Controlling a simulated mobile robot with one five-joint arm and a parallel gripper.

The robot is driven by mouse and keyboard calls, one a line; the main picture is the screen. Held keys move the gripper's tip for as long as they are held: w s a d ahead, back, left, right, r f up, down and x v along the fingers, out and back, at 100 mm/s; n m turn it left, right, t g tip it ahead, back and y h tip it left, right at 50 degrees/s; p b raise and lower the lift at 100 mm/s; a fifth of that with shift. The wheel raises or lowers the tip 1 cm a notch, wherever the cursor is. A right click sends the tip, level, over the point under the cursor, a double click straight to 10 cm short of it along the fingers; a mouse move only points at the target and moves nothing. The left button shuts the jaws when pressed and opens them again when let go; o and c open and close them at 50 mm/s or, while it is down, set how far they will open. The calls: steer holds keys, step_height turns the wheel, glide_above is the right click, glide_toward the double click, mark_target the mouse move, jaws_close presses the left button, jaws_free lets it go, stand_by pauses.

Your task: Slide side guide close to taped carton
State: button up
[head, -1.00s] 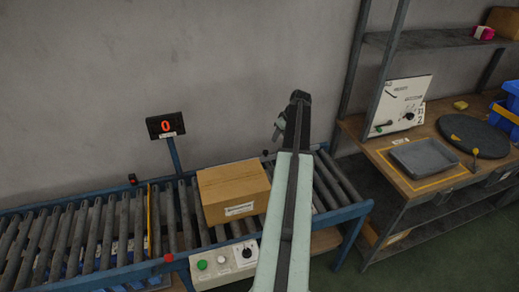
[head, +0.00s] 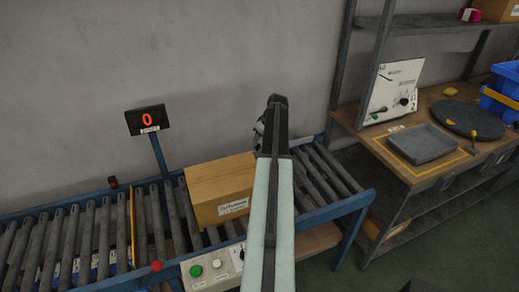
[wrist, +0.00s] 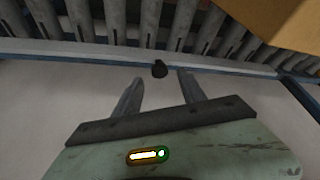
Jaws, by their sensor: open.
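A brown carton (head: 215,188) with a white label stands on the roller conveyor, left of my arm in the head view. Its edge also shows at the top right of the wrist view (wrist: 280,22). My gripper (wrist: 156,80) is open and empty. A small black knob (wrist: 160,69) on the far rail lies just beyond and between its fingertips. I cannot tell whether this knob belongs to the side guide; no guide is clearly seen touching the carton. In the head view my gripper (head: 271,122) is beyond the carton's right side, its fingers mostly hidden.
The conveyor's blue near rail (head: 330,212) carries a control box (head: 212,268) with green and white buttons. A display (head: 147,120) reading 0 stands behind the rollers. A workbench (head: 440,165) with a grey tray (head: 428,143) is at right. The wall is close behind.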

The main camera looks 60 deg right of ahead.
mark_target(259, 146)
steer(key=b+x, duration=0.2)
steer(key=x, duration=0.1)
steer(key=shift+f, duration=0.3)
steer(key=shift+r, duration=0.1)
jaws_close()
stand_by(1.0)
